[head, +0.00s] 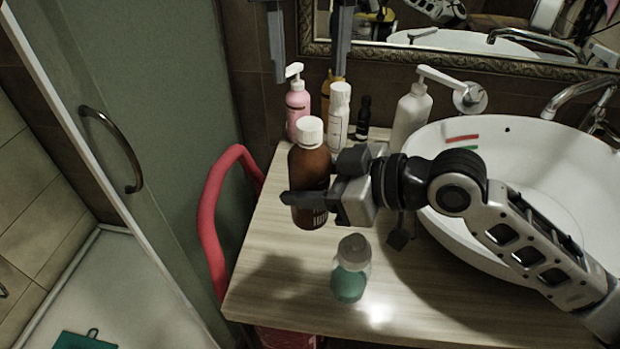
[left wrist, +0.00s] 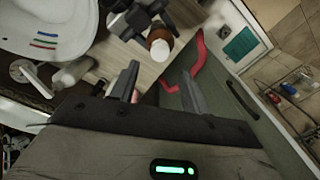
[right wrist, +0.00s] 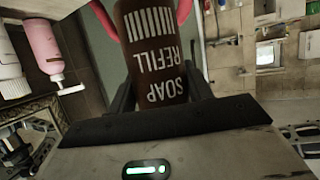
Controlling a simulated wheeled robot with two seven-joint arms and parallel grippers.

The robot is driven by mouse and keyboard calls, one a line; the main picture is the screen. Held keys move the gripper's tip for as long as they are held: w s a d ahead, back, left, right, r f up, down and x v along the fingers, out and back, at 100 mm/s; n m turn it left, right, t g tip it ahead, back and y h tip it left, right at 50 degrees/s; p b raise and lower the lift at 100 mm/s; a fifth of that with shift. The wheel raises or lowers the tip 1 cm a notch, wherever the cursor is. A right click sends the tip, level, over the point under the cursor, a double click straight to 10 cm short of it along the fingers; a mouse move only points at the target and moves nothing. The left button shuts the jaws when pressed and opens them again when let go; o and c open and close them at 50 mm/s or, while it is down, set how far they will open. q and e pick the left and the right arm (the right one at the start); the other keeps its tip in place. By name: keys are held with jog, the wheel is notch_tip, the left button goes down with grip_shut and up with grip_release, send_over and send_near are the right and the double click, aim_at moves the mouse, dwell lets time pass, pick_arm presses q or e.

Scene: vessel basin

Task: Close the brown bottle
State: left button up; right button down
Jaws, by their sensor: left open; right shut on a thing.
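The brown bottle (head: 311,165) is upright near the middle of the wooden counter, with a white cap (head: 310,130) at its top. Whether the cap is tight I cannot tell. My right gripper (head: 318,187) is shut on the bottle's body from the right. The right wrist view shows the bottle (right wrist: 155,45) between its fingers, with SOAP REFILL lettering. My left gripper (head: 309,55) is open and empty, above and behind the bottle. In the left wrist view the cap (left wrist: 160,50) lies just beyond the open fingertips (left wrist: 160,72). Whether the bottle's base touches the counter is unclear.
A pink pump bottle (head: 298,105), a white bottle (head: 339,118), a small dark bottle (head: 364,117) and a white dispenser (head: 410,117) stand behind. A clear-and-green bottle (head: 351,270) stands in front. The basin (head: 530,160) is right; a red chair-like frame (head: 208,215) is left.

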aim_at(309, 123)
pick_arm(q)
notch_tip(309, 123, down, 8)
jog(key=shift+r, duration=0.2)
dwell(0.3)
jog(key=c, duration=1)
jog(key=m, duration=0.6)
grip_shut()
jog(key=m, duration=0.7)
jog(key=shift+m, duration=0.4)
jog(key=m, duration=1.3)
jog(key=shift+m, duration=0.3)
jog(key=o, duration=1.1)
grip_release()
jog(key=shift+c, duration=0.2)
